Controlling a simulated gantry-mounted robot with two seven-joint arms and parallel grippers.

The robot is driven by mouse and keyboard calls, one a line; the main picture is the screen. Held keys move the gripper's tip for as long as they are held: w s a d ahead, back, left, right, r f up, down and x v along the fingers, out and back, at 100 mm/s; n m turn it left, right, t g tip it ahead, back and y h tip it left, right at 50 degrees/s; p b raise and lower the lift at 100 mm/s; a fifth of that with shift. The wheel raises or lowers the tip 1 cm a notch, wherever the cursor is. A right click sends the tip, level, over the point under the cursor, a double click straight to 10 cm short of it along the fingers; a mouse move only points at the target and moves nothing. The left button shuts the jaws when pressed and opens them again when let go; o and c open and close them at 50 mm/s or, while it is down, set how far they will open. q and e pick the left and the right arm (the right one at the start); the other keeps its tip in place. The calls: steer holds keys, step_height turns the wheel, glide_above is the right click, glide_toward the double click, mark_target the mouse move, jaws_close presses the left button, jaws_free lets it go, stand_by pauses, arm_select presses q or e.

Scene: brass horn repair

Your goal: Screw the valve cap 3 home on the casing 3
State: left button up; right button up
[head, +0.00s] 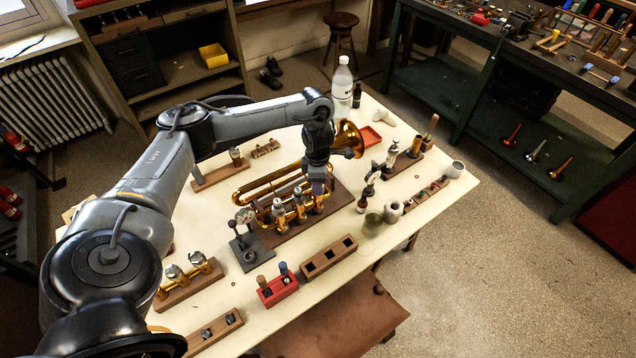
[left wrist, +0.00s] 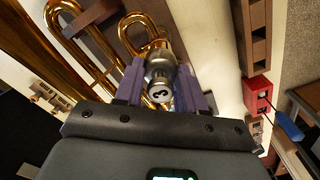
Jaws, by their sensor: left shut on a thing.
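The brass horn (head: 240,197) lies on a brown wooden board on the table, with its bell pointing to the back right. Three upright valve casings stand along its near side. My left gripper (head: 318,188) points down over the rightmost one, casing 3 (head: 318,204). In the left wrist view, the purple fingers (left wrist: 161,90) are shut on the silver valve cap 3 (left wrist: 160,94), whose top bears a dark "3". The cap appears in line with the casing. The fingers hide the joint, so I cannot tell how far it is seated. My right gripper is not in view.
A dark stand with a gauge (head: 245,235) is left of the casings. A wooden block with holes (head: 328,257) and a red block with tools (head: 278,291) stand in front. Bottles (head: 342,80), pots and wooden racks crowd the right and back. Bare table shows at the front right.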

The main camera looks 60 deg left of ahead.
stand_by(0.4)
arm_select(q)
steer(key=shift+m, duration=1.1)
steer(key=m, duration=0.3)
steer(key=o, duration=1.2)
steer(key=shift+o, duration=0.2)
